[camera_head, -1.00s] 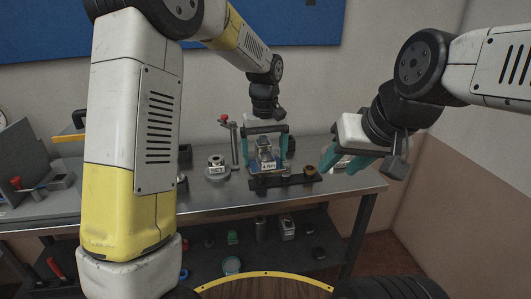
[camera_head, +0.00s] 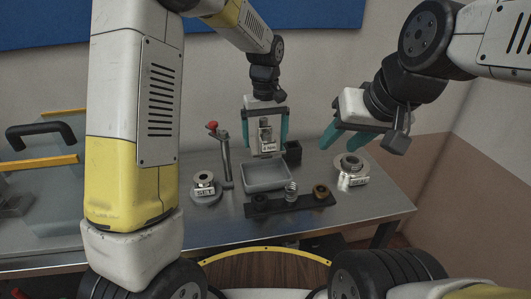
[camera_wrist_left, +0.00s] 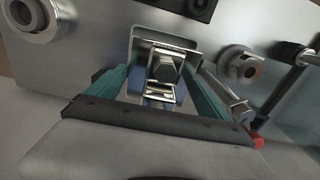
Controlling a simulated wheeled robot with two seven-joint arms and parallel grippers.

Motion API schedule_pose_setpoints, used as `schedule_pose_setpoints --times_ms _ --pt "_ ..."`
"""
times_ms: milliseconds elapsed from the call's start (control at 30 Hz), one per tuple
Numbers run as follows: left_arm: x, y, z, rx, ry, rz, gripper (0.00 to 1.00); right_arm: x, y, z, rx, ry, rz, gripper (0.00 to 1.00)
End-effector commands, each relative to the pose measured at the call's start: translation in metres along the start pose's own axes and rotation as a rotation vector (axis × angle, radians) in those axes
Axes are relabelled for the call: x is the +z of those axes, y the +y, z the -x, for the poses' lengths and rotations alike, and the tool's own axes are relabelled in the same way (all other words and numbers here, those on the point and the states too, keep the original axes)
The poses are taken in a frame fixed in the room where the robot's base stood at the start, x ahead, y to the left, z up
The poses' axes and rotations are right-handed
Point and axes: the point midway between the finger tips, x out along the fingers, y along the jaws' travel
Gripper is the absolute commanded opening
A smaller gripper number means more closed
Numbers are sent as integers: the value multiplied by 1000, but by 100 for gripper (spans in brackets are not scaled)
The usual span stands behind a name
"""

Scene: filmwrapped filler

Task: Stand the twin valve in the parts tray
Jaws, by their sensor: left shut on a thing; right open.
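The twin valve (camera_head: 265,135), a small metal block with a white label, is between the fingers of my left gripper (camera_head: 268,138). The gripper is shut on it, pointing down, and the valve looks upright. In the head view it shows just above the back edge of the grey parts tray (camera_head: 268,188). In the left wrist view the valve (camera_wrist_left: 163,70) lies in front of the tray's rim (camera_wrist_left: 165,30); its exact height is unclear. The tray floor in view is empty. My right gripper (camera_head: 342,141) is open and empty, right of the tray.
A black strip (camera_head: 275,207) with a coil spring (camera_head: 291,190) lies in front of the tray. A red-knobbed post (camera_head: 225,160) and a round piece labelled SET (camera_head: 204,189) stand left. A black box (camera_head: 293,150) and another labelled round metal piece (camera_head: 351,172) stand right.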

Motion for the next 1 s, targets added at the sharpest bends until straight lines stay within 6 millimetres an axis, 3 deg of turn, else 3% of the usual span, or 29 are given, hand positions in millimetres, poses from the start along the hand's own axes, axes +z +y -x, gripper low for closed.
schedule_pose_setpoints --times_ms 200,467,700,1000 --pt "0 0 -35 0 0 0 18 0 0 0 0 0 0 43" --pt "-1 0 -53 1 2 0 18 0 0 0 0 0 0 43" --pt "0 0 -82 1 1 0 18 0 0 0 0 0 0 43" --pt "-1 0 -84 2 3 0 18 0 0 0 0 0 0 43"
